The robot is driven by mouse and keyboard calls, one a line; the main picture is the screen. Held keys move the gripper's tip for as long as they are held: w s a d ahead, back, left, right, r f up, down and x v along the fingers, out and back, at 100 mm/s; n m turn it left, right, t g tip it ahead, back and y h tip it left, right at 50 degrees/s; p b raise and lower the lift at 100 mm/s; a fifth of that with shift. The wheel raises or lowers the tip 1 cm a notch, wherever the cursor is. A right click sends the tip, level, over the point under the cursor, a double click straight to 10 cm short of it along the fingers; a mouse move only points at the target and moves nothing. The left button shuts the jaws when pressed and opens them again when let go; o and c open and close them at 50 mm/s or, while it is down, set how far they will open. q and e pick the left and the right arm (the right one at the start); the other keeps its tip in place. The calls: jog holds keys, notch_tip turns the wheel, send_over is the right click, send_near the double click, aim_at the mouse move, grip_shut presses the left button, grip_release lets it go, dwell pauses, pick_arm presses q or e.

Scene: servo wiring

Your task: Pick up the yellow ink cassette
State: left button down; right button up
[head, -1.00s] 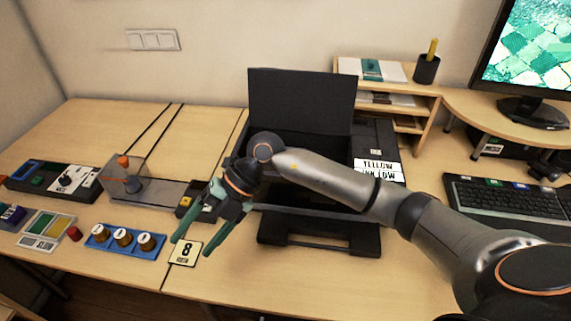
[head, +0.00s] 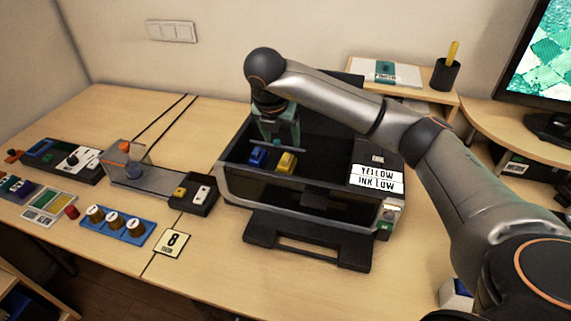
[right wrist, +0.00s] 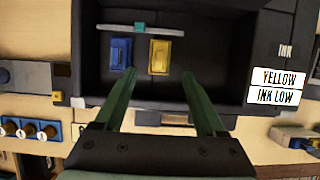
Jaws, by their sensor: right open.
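The yellow ink cassette (head: 286,163) sits inside the open black printer (head: 300,190), to the right of a blue cassette (head: 258,157). In the right wrist view, the yellow cassette (right wrist: 160,56) stands apart from the blue one (right wrist: 120,52). My right gripper (head: 279,140) is over the open printer, pointing down behind and above the cassettes in the head view. Its green fingers (right wrist: 158,76) are spread with nothing between them in the right wrist view. The yellow cassette lies just beyond the gap, apparently untouched. My left gripper is not in view.
The printer's walls surround the cassettes, and a pale bar (right wrist: 140,29) crosses behind them. A label (head: 377,178) reads "YELLOW INK LOW". A blue tray with knobs (head: 118,226) and a switch box (head: 193,195) stand left. A small box (head: 457,293) lies front right.

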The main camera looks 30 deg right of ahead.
aim_at(286, 155)
jog(key=x, duration=0.9)
jog(key=shift+d+f+p, duration=0.1)
jog(key=shift+f+p, duration=0.2)
jog(key=shift+f, duration=0.05)
grip_shut()
